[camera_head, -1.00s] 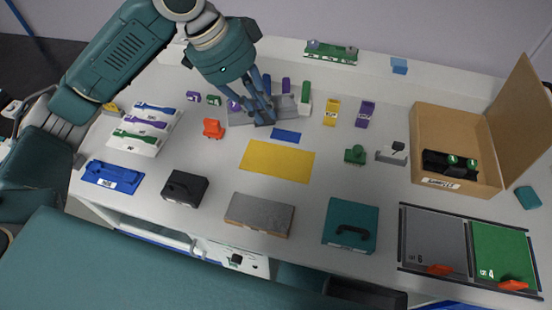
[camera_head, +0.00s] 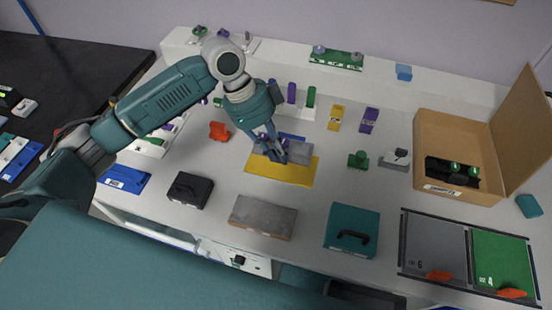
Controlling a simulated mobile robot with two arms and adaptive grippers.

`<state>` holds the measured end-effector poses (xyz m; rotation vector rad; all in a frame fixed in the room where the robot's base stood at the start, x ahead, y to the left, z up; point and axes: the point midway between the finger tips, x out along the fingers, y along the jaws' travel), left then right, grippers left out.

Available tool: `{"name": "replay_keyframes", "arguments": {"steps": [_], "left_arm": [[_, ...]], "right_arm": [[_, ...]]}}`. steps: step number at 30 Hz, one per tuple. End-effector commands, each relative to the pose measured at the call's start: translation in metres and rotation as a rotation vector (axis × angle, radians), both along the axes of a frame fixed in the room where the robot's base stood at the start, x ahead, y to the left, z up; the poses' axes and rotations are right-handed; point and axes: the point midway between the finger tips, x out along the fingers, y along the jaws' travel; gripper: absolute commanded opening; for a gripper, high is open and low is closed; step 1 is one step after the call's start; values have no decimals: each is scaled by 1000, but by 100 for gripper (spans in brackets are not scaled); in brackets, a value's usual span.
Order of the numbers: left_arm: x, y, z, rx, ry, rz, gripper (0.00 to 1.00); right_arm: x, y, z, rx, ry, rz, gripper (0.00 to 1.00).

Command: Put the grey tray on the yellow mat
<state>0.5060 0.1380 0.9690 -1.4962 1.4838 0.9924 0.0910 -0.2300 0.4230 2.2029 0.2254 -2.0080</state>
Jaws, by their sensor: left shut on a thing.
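The grey tray (camera_head: 300,152) is over the back part of the yellow mat (camera_head: 284,173) in the head view. My left gripper (camera_head: 279,160) is shut on the tray and hides its middle and part of its left side. The mat's front part shows bare in front of the tray. I cannot tell whether the tray touches the mat or hangs just above it. My right gripper is not in view.
A blue mat (camera_head: 291,137) lies just behind the tray. An orange-red piece (camera_head: 219,131) is to the left and a green knobbed piece (camera_head: 358,160) to the right. A black box (camera_head: 188,190), a grey block (camera_head: 263,217) and a teal case (camera_head: 352,231) stand in front.

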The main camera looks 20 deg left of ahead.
Motion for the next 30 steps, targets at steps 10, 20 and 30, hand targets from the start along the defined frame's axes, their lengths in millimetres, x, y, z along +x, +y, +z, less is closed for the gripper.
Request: {"name": "replay_keyframes", "arguments": {"steps": [10,20,30], "left_arm": [[0,0,-32,-1,3,2,0],[1,0,-55,-1,-2,1,0],[0,0,-57,-1,-1,1,34]], "right_arm": [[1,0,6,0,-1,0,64],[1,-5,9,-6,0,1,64],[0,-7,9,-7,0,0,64]]}}
